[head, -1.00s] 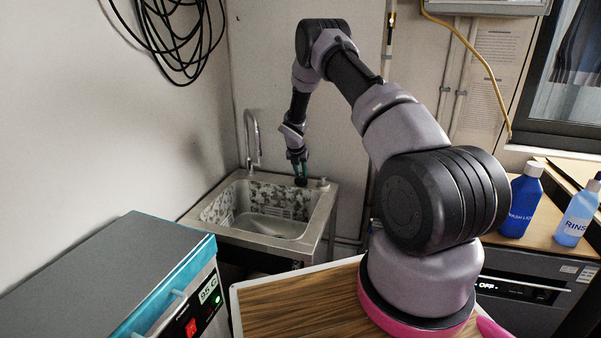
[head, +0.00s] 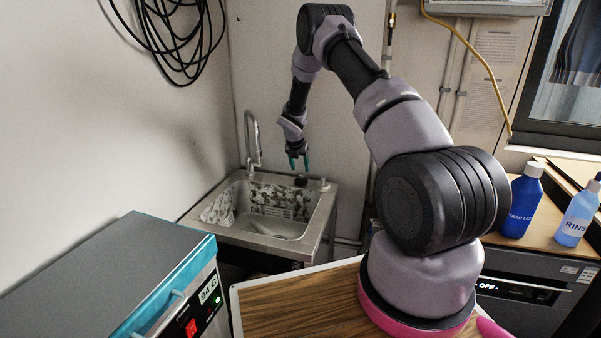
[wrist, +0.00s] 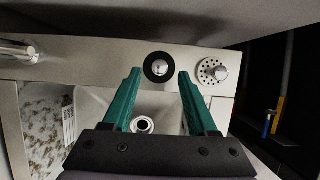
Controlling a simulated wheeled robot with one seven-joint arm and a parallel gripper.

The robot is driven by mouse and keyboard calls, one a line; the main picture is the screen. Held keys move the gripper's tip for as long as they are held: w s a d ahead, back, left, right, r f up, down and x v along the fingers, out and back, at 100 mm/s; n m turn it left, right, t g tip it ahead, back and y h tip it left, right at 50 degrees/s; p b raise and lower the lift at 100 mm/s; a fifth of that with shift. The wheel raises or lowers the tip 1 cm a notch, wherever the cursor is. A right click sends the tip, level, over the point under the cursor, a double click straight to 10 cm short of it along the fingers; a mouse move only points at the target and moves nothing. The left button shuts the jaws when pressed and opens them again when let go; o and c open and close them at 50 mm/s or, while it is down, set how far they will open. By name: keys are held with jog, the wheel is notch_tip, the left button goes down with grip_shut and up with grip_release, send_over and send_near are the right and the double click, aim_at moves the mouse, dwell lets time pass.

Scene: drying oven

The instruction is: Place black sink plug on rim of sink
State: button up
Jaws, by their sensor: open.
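The black sink plug (head: 301,181) sits on the back rim of the sink (head: 327,208), between the faucet and a small metal fitting. In the wrist view the plug (wrist: 158,67) is a black disc with a shiny metal centre, lying on the bare steel rim. My gripper (head: 298,166) is open and empty, a little above the plug. In the wrist view its green fingertips (wrist: 159,74) are apart, on either side of the plug in the picture, with a gap to it.
The faucet (head: 254,142) stands to the left on the rim. A round perforated fitting (wrist: 212,71) lies right of the plug. The basin drain (wrist: 142,124) is uncovered. A grey oven (head: 120,270) stands front left, and bottles (head: 521,202) stand at right.

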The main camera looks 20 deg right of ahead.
jog(key=s+r+m, duration=0.5)
jog(key=s+r, duration=0.1)
jog(key=r, duration=0.6)
jog(key=s+a+r+m+t+y, duration=0.1)
jog(key=s+r+m, duration=0.5)
jog(key=r, duration=0.5)
jog(key=s+r+m, duration=0.4)
jog(key=s+r, duration=0.3)
jog(key=r, duration=0.5)
jog(key=s+a+r+m+y, duration=0.1)
jog(key=s+r+m, duration=0.1)
jog(key=s+m, duration=0.4)
jog(key=s+a+r+m+t+y, duration=0.1)
jog(key=s+m, duration=0.5)
jog(key=s, duration=0.7)
jog(key=s+a+r+m+t+y, duration=0.1)
jog(key=s+a+r+m, duration=0.2)
jog(key=s, duration=0.6)
notch_tip(320, 180, up, 2)
jog(key=m, duration=0.3)
jog(key=shift+s+y, duration=0.25)
jog(key=shift+y, duration=0.05)
jog(key=shift+c, duration=0.6)
jog(key=shift+a, duration=0.1)
